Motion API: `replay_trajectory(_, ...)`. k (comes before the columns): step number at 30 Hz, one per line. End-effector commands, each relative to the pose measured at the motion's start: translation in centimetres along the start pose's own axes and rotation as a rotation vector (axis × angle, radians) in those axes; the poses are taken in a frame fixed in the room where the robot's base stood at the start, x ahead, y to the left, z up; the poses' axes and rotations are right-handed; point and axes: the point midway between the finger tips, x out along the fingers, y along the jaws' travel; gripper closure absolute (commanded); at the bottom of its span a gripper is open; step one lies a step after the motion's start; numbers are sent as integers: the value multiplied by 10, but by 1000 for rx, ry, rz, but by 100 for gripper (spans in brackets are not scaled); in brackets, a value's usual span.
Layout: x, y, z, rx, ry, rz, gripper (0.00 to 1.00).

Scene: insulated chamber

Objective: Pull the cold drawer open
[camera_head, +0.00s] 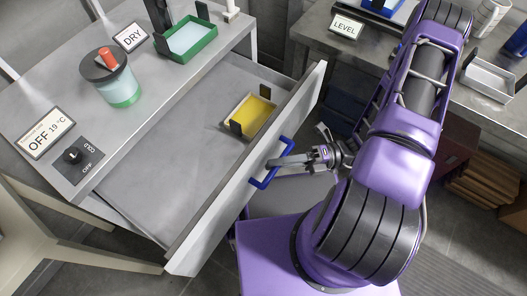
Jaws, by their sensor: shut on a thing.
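The cold drawer (245,180) is a grey drawer under the left bench, and it stands pulled out with its inside showing. A blue handle (262,182) is fixed to the outside of its front panel. My gripper (275,163) is at the handle from the right and is shut on its bar. Inside the drawer, near the front panel, sits a small tray (237,128) with a yellow floor and dark end plates. The control panel (75,158) on the bench has a black knob with COLD and OFF marks.
On the left bench stand a jar with an orange-red knob (112,80), a green tray (187,40), a DRY sign (130,37) and an OFF 19 °C sign (46,133). A second bench with a LEVEL sign (346,27) is at the upper right. Brown boxes (485,180) stand at the right.

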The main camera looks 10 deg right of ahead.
Motion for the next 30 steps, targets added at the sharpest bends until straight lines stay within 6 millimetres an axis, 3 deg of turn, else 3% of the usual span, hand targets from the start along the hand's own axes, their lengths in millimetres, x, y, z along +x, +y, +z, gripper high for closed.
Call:
replay_trajectory(16, -8, 2, -7, -1, 0, -1, 100)
replay_trajectory(17, -8, 2, -7, -1, 0, -1, 78)
replay_trajectory(21, -7, 2, -7, -1, 0, -1, 53)
replay_trajectory(30, -7, 2, -7, -1, 0, 0, 50)
